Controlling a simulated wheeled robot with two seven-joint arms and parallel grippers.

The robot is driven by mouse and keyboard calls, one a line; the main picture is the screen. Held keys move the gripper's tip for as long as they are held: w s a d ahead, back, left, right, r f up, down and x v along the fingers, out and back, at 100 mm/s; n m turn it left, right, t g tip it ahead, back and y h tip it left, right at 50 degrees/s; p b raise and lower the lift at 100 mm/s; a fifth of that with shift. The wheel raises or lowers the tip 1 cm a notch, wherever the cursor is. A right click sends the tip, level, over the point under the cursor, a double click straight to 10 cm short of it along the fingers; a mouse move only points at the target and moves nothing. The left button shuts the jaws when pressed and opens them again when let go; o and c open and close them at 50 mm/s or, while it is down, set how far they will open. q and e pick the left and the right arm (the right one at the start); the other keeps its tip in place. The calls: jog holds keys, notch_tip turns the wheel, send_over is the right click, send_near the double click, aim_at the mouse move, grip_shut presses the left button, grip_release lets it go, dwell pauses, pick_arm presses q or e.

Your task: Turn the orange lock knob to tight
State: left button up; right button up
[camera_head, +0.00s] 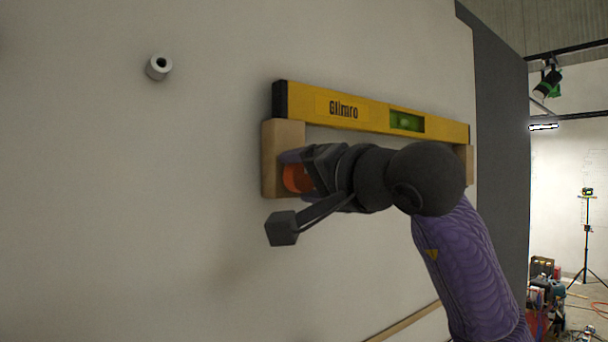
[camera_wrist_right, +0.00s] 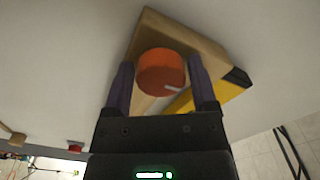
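The orange lock knob (camera_head: 296,179) sits on a wooden block (camera_head: 270,160) at the left end of the yellow level, on the wall. It shows as a round orange disc in the right wrist view (camera_wrist_right: 160,70), with a pale mark at its lower right edge. My right gripper (camera_head: 300,168) is at the knob and partly hides it in the head view. In the right wrist view its two dark purple fingers (camera_wrist_right: 161,75) stand on either side of the knob, with what look like narrow gaps. My left gripper is not in view.
The yellow level (camera_head: 360,112) marked "Glimro", with a green vial, rests across the wooden blocks. A grey round peg (camera_head: 159,67) sticks out of the wall at upper left. A wooden strip (camera_head: 405,322) runs along the wall below. The wall at left is otherwise clear.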

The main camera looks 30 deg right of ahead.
jog(key=c, duration=0.9)
